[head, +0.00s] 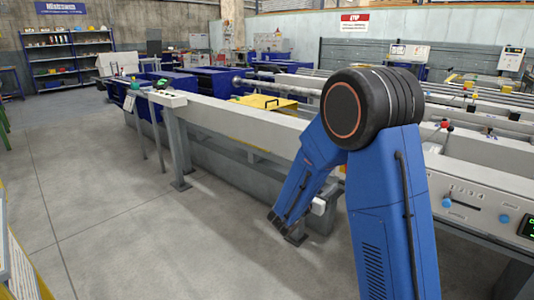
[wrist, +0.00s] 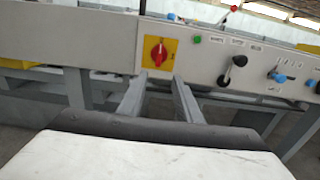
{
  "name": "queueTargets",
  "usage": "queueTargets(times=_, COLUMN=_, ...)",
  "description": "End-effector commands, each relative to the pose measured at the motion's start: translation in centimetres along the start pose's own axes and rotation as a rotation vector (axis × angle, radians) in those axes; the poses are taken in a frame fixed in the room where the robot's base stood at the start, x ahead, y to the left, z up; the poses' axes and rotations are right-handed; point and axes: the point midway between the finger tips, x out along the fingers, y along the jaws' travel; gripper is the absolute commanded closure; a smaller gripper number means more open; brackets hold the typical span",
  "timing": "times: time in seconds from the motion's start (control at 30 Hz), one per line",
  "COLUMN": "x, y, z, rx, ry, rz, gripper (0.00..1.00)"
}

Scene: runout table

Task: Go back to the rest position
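My gripper (wrist: 157,82) shows in the wrist view with its two grey fingers apart and nothing between them. Its fingertips point at a light grey control panel (wrist: 75,40), just below a red rotary switch (wrist: 158,54) on a yellow plate. I cannot tell whether the fingertips touch the panel. In the head view my blue arm is bent over at its black joint, and my gripper (head: 283,226) hangs low in front of the runout table (head: 235,122). The panel face in front of it is partly hidden by my arm there.
Right of the switch are a green button (wrist: 197,39), a black-knobbed lever (wrist: 236,62) and blue knobs (wrist: 278,77). The table's legs (head: 178,150) stand on the floor near my gripper. Open concrete floor (head: 110,220) lies to the left. A yellow box (head: 264,103) is behind the table.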

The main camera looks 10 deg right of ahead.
Motion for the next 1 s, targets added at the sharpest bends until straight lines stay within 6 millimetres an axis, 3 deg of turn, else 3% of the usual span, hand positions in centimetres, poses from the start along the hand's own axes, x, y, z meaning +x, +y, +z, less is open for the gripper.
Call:
queueTargets(times=0.17, x=-0.1, y=-3.5, z=1.6, rx=0.084, ry=0.037, rz=-0.086, gripper=0.69)
queueTargets(times=0.47, x=-2.2, y=-13.9, z=4.3, rx=0.382, ry=0.174, rz=-0.357, gripper=0.69)
queueTargets(times=0.7, x=-5.9, y=-20.8, z=4.7, rx=0.647, ry=0.290, rz=-0.560, gripper=0.69)
queueTargets(times=1.0, x=-12.1, y=-26.6, z=4.2, rx=0.999, ry=0.443, rz=-0.789, gripper=0.69)
